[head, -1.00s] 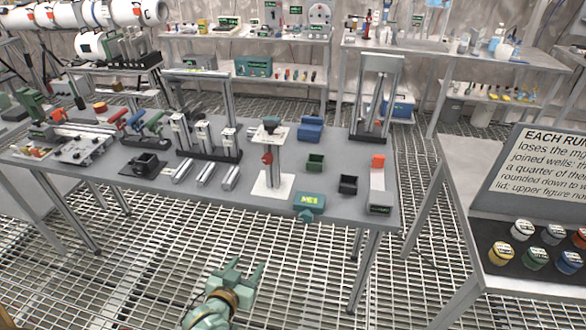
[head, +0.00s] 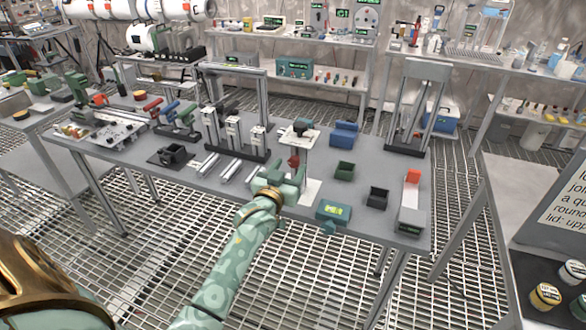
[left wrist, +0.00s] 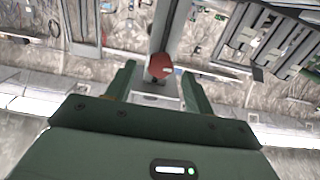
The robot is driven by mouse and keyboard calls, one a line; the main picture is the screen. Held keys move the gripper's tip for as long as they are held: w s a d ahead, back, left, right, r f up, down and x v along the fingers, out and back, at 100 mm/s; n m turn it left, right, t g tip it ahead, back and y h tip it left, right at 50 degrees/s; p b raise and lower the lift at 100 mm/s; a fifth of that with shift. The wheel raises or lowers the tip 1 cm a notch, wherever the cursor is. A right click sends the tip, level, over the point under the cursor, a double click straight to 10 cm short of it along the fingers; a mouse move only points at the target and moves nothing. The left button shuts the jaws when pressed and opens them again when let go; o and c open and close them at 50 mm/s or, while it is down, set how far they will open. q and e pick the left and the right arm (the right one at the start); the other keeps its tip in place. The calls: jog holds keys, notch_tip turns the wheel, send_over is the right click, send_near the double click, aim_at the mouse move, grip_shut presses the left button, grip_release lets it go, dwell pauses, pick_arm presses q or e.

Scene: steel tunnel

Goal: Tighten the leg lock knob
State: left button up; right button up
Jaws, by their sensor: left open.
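The red leg lock knob (head: 293,161) sits on an upright grey post that rises from a white base plate (head: 309,191) near the front of the workbench. My left gripper (head: 287,176) is just in front of the knob, partly covering the post and plate. In the left wrist view the red knob (left wrist: 159,66) shows between and slightly beyond the two green fingertips (left wrist: 158,78), with gaps on both sides. The left gripper is open and holds nothing. My right gripper is in neither view.
A teal display box (head: 333,211) stands right of the gripper. A green bin (head: 344,171) and a black bin (head: 377,196) lie farther right. Silver bars (head: 230,170) lie to the left. A tall grey frame (head: 416,105) stands at the back right.

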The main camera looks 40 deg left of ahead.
pick_arm(q)
jog(key=shift+x, duration=1.1)
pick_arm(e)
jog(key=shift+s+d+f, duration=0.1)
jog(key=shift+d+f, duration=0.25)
pick_arm(q)
jog(key=shift+c, duration=0.3)
jog(key=c, duration=0.9)
